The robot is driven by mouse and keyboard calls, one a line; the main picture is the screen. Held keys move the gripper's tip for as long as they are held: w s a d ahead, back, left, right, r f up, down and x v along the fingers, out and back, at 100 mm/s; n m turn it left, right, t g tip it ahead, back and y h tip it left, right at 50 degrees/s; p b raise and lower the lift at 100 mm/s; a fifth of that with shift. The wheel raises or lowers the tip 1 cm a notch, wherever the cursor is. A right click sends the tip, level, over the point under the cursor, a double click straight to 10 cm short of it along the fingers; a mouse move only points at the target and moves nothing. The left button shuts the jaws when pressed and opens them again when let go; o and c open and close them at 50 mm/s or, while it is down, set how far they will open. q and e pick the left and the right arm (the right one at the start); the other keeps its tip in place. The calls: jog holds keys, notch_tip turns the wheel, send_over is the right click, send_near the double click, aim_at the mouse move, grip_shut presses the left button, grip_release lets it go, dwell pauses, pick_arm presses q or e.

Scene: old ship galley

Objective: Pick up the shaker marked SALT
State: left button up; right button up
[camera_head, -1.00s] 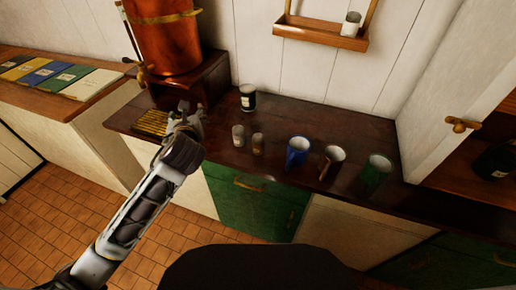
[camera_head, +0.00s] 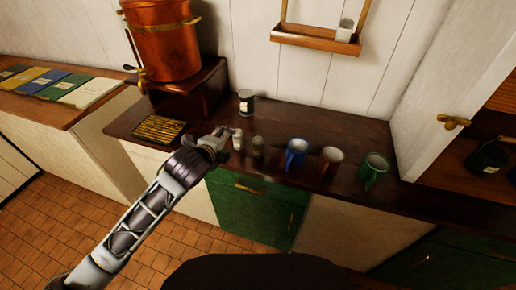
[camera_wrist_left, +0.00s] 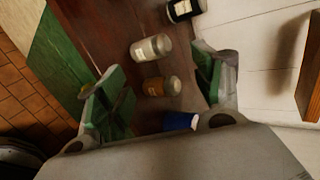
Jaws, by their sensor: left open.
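Two small shakers stand on the dark wooden counter (camera_head: 330,133). The pale-labelled one (camera_head: 238,140) is on the left; it also shows in the left wrist view (camera_wrist_left: 150,48). The brown-labelled one (camera_head: 258,147) is just right of it and also shows in the left wrist view (camera_wrist_left: 162,86). The lettering is too small to read, so I cannot tell which is marked SALT. My left gripper (camera_head: 223,138) is open and empty, just left of the pale shaker. In its wrist view, both shakers appear beyond the spread green-padded fingers. My right gripper is out of view.
Blue (camera_head: 296,152), brown (camera_head: 329,162) and green (camera_head: 373,171) mugs stand in a row to the right. A dark labelled jar (camera_head: 246,102) stands behind the shakers. A slatted tray (camera_head: 160,129) and a copper urn (camera_head: 162,40) are at left. An open cabinet door (camera_head: 455,90) bounds the right.

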aim_at(257, 140)
pick_arm(q)
jog(key=d+n+h, duration=0.1)
jog(key=n, duration=0.4)
jog(key=s+d+n+h, duration=0.1)
jog(key=d+n, duration=0.1)
jog(key=n, duration=0.3)
jog(key=s+d+n+g+h, duration=0.1)
jog(key=d+n, duration=0.1)
jog(key=n, duration=0.4)
jog(key=shift+d+r, duration=0.1)
jog(key=shift+r, duration=0.15)
jog(key=shift+w, duration=0.1)
jog(key=shift+x, duration=4.25)
jog(key=shift+d, duration=0.15)
jog(key=shift+p+x, duration=0.3)
jog(key=shift+x, duration=2.2)
